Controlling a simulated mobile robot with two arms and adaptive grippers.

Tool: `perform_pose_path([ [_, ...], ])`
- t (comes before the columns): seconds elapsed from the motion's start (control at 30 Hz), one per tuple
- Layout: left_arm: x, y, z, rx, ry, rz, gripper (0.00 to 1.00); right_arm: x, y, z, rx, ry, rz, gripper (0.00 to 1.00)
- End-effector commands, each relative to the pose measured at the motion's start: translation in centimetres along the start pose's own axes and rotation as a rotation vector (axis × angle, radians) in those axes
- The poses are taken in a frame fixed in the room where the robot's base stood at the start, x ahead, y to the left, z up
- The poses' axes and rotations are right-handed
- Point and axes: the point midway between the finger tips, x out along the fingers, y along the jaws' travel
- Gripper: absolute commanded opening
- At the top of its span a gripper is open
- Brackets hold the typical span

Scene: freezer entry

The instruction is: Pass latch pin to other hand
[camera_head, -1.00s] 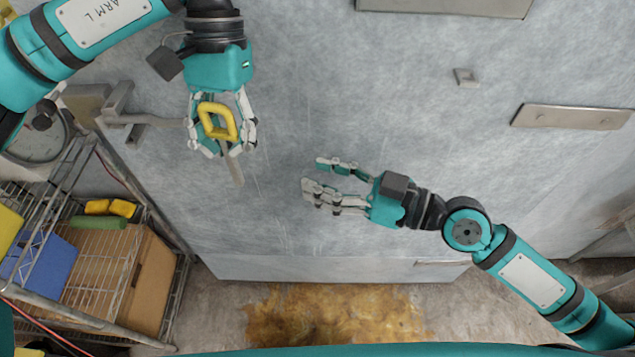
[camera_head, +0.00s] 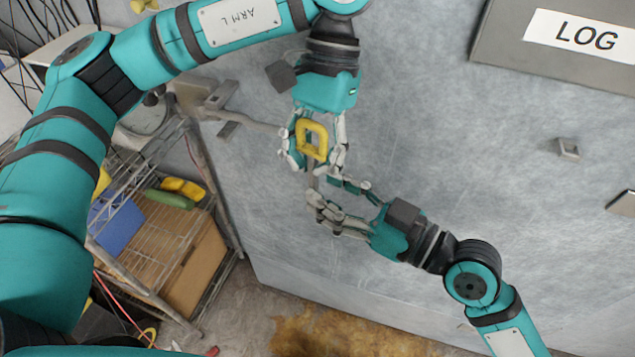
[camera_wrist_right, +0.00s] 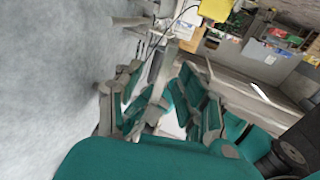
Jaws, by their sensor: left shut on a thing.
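The latch pin (camera_head: 312,124) has a yellow loop handle and a grey shaft hanging down from it. My left gripper (camera_head: 315,155) is shut on the latch pin near the handle. My right gripper (camera_head: 322,190) is just below, its fingers apart on either side of the lower shaft, whose end is mostly hidden by them. In the right wrist view the shaft of the latch pin (camera_wrist_right: 165,62) stands between the fingers of my right gripper (camera_wrist_right: 145,85), with the yellow handle beyond at the top. Whether these fingers touch the shaft is unclear.
A large grey freezer panel (camera_head: 440,180) lies behind both grippers, with a latch handle (camera_head: 245,120) at its left. A wire shelf rack (camera_head: 160,240) with a blue bin (camera_head: 118,222) and a cardboard box (camera_head: 195,270) stands at left. A LOG plate (camera_head: 500,50) is at upper right.

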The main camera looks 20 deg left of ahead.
Motion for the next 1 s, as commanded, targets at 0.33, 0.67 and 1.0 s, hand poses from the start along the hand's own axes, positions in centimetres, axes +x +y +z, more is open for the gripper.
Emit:
perform_pose_path([
  [0.33,0.0,0.0,0.0,0.0,0.0,0.0,0.0,2.8,0.0,0.0,0.0,0.0,0.0,0.39],
  [0.67,0.0,0.0,0.0,0.0,0.0,0.0,0.0,2.8,0.0,0.0,0.0,-0.001,0.0,0.27],
  [1.0,0.0,0.0,0.1,0.001,-0.002,-0.001,0.0,2.8,0.2,0.1,0.0,0.0,0.004,0.0],
])
